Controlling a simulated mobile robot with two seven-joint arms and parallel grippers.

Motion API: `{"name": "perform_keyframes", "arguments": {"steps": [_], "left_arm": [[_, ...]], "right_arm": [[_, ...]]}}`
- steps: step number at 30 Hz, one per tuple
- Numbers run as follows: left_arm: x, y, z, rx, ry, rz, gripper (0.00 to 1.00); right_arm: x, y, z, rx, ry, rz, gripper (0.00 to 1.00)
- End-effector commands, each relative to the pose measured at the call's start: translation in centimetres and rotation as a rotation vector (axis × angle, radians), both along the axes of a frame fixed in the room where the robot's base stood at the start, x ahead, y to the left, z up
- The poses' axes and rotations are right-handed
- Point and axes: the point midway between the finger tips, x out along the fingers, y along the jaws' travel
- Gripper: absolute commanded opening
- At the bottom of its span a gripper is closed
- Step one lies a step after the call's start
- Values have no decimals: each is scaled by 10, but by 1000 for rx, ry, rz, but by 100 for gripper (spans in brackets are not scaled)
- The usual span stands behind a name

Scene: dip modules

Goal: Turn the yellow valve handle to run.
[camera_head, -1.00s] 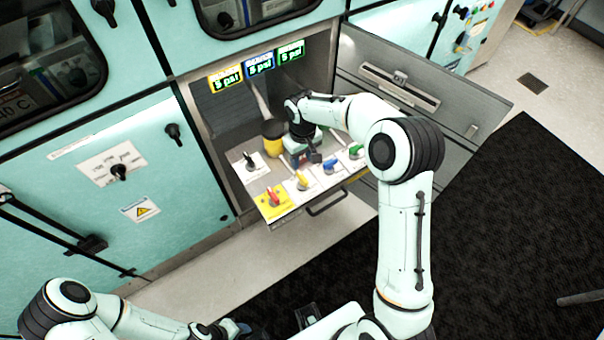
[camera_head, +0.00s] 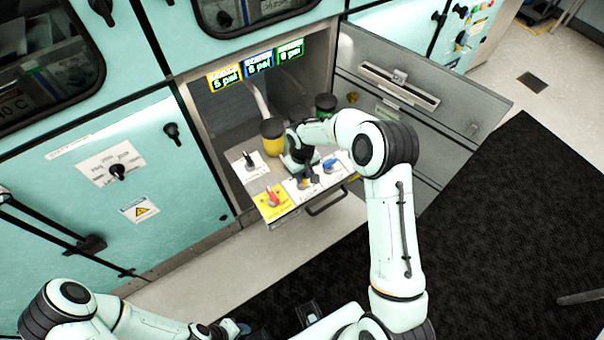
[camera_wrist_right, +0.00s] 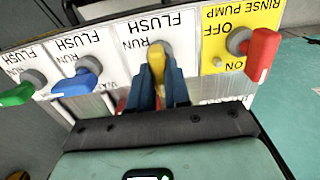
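The yellow valve handle (camera_wrist_right: 156,62) is in the right wrist view, pointing down from its grey hub on a white plate marked FLUSH and RUN. My right gripper (camera_wrist_right: 158,90) has its two dark blue fingers on either side of this handle, very close to it. I cannot tell whether they press on it. In the head view my right gripper (camera_head: 304,180) is low over the front panel and mostly hides the yellow handle. My left arm (camera_head: 75,305) shows at the lower left; its fingertips are not clear.
A blue handle (camera_wrist_right: 78,82) and a green handle (camera_wrist_right: 16,95) are left of the yellow one in the wrist view. A red rinse pump handle (camera_wrist_right: 262,54) is close on the right.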

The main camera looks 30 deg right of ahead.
Motion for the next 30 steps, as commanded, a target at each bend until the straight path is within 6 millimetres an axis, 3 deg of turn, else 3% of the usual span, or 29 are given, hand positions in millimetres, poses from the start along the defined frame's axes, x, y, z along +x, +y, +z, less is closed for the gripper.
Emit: {"name": "perform_keyframes", "arguments": {"steps": [14,30], "left_arm": [[-2,0,-4,0,2,0,43],[-13,0,-27,0,16,0,43]], "right_arm": [[0,0,0,0,0,-51,0],[0,0,0,-1,-1,-479,0]]}}
